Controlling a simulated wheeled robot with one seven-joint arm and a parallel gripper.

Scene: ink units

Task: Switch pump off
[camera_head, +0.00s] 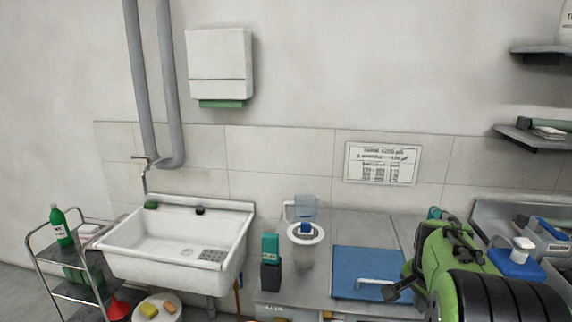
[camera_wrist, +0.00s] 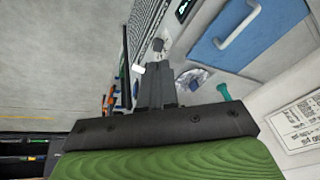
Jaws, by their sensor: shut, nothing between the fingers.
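My gripper (camera_wrist: 155,85) is shut and empty; its dark fingers point up the wrist view. Beyond the tips is a light ribbed unit with a round dark knob (camera_wrist: 158,45) and a small white part (camera_wrist: 139,68) near its edge. I cannot tell for sure that this is the pump, or whether a switch is on or off. No contact is clear. In the head view, the dark tip of my gripper (camera_head: 391,293) is beside a blue panel with a pale handle (camera_head: 372,262); my green arm hides what lies behind it.
A white sink (camera_head: 120,262) stands left of the counter (camera_head: 340,226). A dark bottle with a teal top (camera_head: 270,276) and a white-rimmed container (camera_head: 304,255) stand on the counter. A blue-and-white dispenser (camera_head: 517,262) is at right. Wall shelves (camera_head: 540,50) hang upper right.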

